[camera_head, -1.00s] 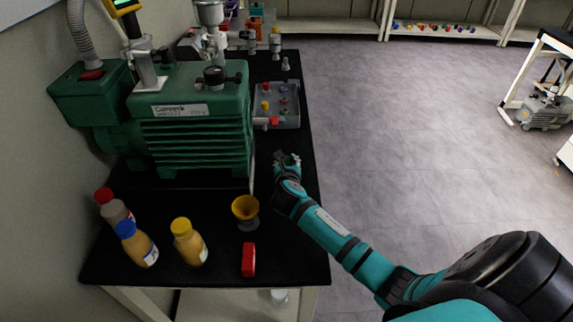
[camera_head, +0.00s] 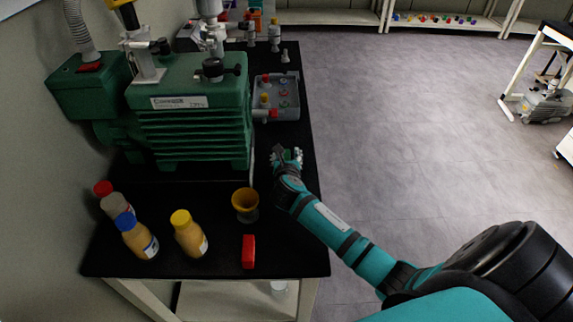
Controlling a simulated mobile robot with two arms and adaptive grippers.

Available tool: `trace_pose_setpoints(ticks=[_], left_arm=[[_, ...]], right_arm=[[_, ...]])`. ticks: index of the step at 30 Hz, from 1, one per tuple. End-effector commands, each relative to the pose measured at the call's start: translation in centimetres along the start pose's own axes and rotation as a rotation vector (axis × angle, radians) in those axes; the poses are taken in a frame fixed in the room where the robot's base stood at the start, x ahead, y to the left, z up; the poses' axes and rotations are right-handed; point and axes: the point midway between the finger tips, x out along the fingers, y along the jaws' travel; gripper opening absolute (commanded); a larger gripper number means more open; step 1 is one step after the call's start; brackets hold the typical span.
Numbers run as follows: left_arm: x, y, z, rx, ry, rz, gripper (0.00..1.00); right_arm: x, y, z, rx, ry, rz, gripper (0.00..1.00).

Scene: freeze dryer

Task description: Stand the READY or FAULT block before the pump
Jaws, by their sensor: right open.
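The green pump (camera_head: 195,115) stands on the black bench top at the left. A small red block (camera_head: 248,252) stands near the bench's front edge, before the pump and to its right; I cannot read any lettering on it. My right gripper (camera_head: 287,156) is open, over the bench just right of the pump's front corner and well behind the red block. A small dark green shape (camera_head: 278,152) shows at its fingers; I cannot tell whether it is a block or a part of the gripper. My left gripper is not in view.
Bottles with red, blue and yellow caps (camera_head: 189,233) stand at the front left. An orange-yellow funnel-like cup (camera_head: 245,204) stands behind the red block. A grey tray of small parts (camera_head: 275,97) lies right of the pump. Bench top is bare right of the cup.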

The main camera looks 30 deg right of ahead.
Motion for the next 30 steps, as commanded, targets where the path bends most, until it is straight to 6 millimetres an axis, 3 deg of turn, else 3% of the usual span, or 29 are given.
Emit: trace_pose_setpoints(ticks=[9,15,21,30], left_arm=[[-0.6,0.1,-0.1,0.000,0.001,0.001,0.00],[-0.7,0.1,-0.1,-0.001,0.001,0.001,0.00],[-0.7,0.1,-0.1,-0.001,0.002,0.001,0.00],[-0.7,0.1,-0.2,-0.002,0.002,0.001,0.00]], right_arm=[[-6.8,0.0,0.0,-0.001,0.001,0.002,0.48],[-9.9,0.0,0.0,-0.001,0.000,0.001,0.48],[-11.1,0.0,0.0,0.000,0.000,0.000,0.48],[-11.1,0.0,0.0,0.000,0.000,0.000,0.48]])
